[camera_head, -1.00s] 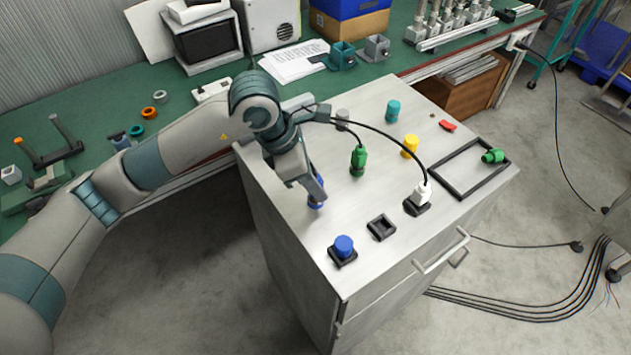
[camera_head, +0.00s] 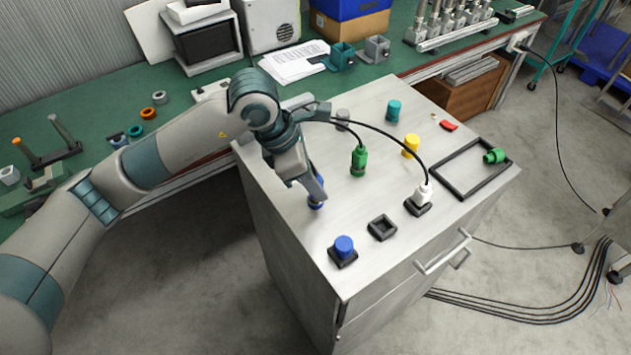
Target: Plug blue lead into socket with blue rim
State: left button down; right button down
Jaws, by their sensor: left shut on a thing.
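My left gripper (camera_head: 317,194) points down over the grey cabinet top and is shut on a blue piece (camera_head: 317,206). The fingers hide most of this piece, so I cannot tell whether it is the lead's plug or whether a cable leaves it. It is at or just above the cabinet top. A blue cylinder (camera_head: 344,246) stands upright in a black square socket (camera_head: 343,261) near the front left corner. An empty black square socket (camera_head: 382,228) lies to its right. No blue rim can be made out. My right gripper is not in view.
A white plug (camera_head: 423,195) sits in a black socket, with a black cable arching to it. A green plug (camera_head: 359,161) stands upright with another cable. Yellow (camera_head: 411,147) and teal (camera_head: 393,111) cylinders stand behind. A black frame (camera_head: 440,183) and a green piece (camera_head: 494,156) lie at right.

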pick_arm(q)
jog(key=shift+f+b, duration=0.5)
jog(key=shift+b, duration=0.05)
jog(key=c, duration=1.8)
grip_release()
jog(key=shift+r, duration=0.1)
jog(key=p+v, duration=0.3)
jog(key=v, duration=0.8)
